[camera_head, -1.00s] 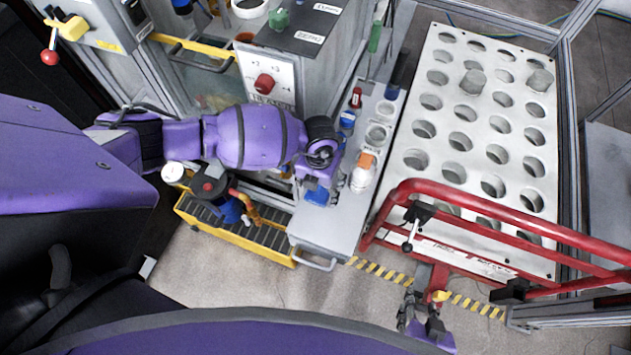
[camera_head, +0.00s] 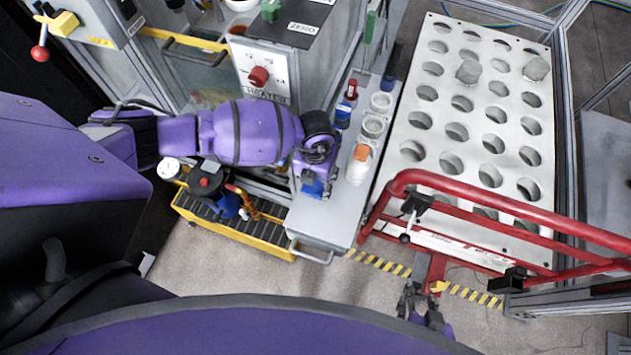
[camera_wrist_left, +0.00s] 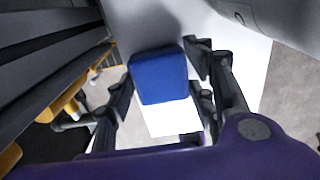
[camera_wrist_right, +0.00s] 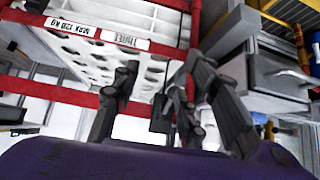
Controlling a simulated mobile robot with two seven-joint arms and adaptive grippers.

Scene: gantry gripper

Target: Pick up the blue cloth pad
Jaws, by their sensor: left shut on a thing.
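The blue cloth pad (camera_head: 313,189) shows below my left wrist at the near end of the grey cart top. In the left wrist view the blue pad (camera_wrist_left: 160,77) is a rounded block between the dark fingers. My left gripper (camera_head: 320,184) is shut on it, with a finger at either side. I cannot tell whether the pad touches the cart top. My right gripper (camera_head: 420,302) is near the red railing at the bottom. In the right wrist view my right gripper (camera_wrist_right: 158,92) has its fingers apart with nothing held.
The grey cart (camera_head: 325,222) also carries a white bottle with an orange cap (camera_head: 359,163), white cups (camera_head: 373,126) and a red-and-blue item. A red railing (camera_head: 480,205) stands before a white perforated plate (camera_head: 475,120). A yellow-framed step (camera_head: 230,228) lies left of the cart.

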